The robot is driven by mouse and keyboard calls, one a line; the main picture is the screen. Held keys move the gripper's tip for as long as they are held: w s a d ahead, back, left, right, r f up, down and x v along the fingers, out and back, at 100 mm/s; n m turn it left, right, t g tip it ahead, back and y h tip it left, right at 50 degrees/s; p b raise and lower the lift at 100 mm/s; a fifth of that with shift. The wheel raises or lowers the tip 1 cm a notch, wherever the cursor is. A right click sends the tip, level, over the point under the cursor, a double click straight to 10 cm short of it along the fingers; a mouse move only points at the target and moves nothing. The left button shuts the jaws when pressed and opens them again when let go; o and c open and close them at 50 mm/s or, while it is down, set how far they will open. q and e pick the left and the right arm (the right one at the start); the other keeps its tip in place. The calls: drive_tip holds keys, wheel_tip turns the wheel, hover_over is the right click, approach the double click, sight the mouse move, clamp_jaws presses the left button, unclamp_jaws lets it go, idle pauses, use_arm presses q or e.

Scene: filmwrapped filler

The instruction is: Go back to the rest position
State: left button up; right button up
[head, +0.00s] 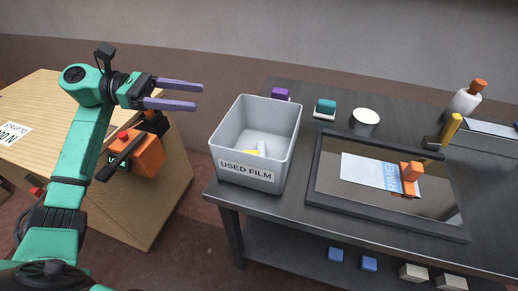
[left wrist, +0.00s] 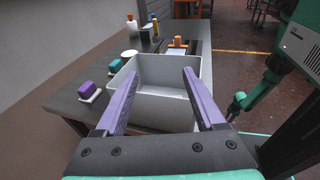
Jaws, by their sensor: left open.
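My left gripper (head: 200,96) is raised at the upper left, its two purple fingers parallel, apart and empty. It is left of the grey bin labelled USED FILM (head: 246,174), higher than and apart from it. In the left wrist view the open fingers (left wrist: 158,75) frame the same bin (left wrist: 150,113). A yellow piece and a pale piece (head: 262,147) lie inside the bin. My right gripper is not seen; part of my green right arm shows at the right of the left wrist view.
The dark table (head: 300,225) carries a black-framed tray (head: 325,195) with a sheet and an orange-handled tool (head: 410,177). Purple (head: 281,94) and teal (head: 325,106) blocks, a white round dish (head: 366,116) and a bottle (head: 463,103) stand behind. A wooden box (head: 172,185) is left.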

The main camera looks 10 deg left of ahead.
use_arm(q)
drive_tip(key=v, duration=0.3)
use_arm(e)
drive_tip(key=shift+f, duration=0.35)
